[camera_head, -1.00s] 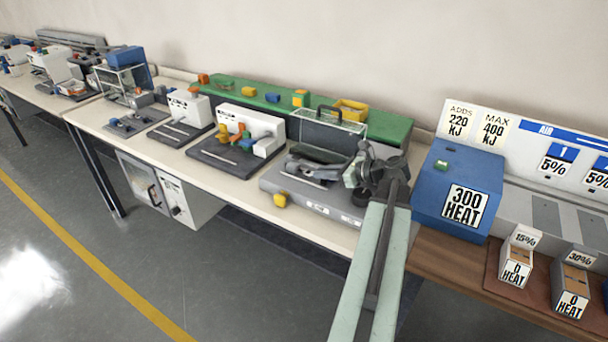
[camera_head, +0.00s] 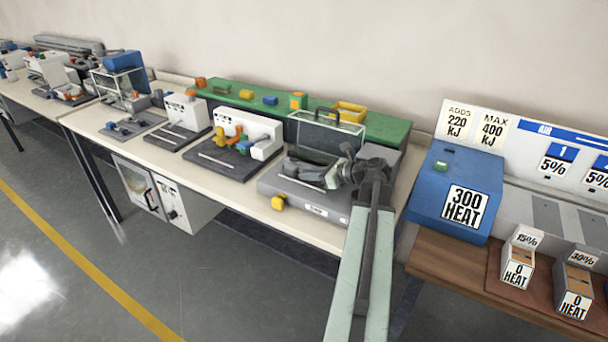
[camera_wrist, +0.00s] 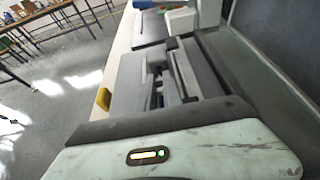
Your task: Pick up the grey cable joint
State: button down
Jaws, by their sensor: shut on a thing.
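My gripper (camera_head: 328,178) is low over the grey machine (camera_head: 283,187) with the clear hood, at the right end of the bench. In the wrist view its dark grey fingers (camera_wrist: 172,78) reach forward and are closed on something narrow. This looks like the grey cable joint, but the fingers and machine parts hide most of it. I cannot tell whether it touches the machine's bed.
A clear hood with a dark handle (camera_head: 327,130) stands behind my gripper. A yellow knob (camera_head: 278,203) is at the machine's front left corner. A blue box (camera_head: 459,190) marked 300 HEAT stands to the right. A white machine (camera_head: 249,131) stands left.

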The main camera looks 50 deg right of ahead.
notch_tip(320, 180, up, 10)
jog(key=p, duration=1)
jog(key=shift+r, duration=0.25)
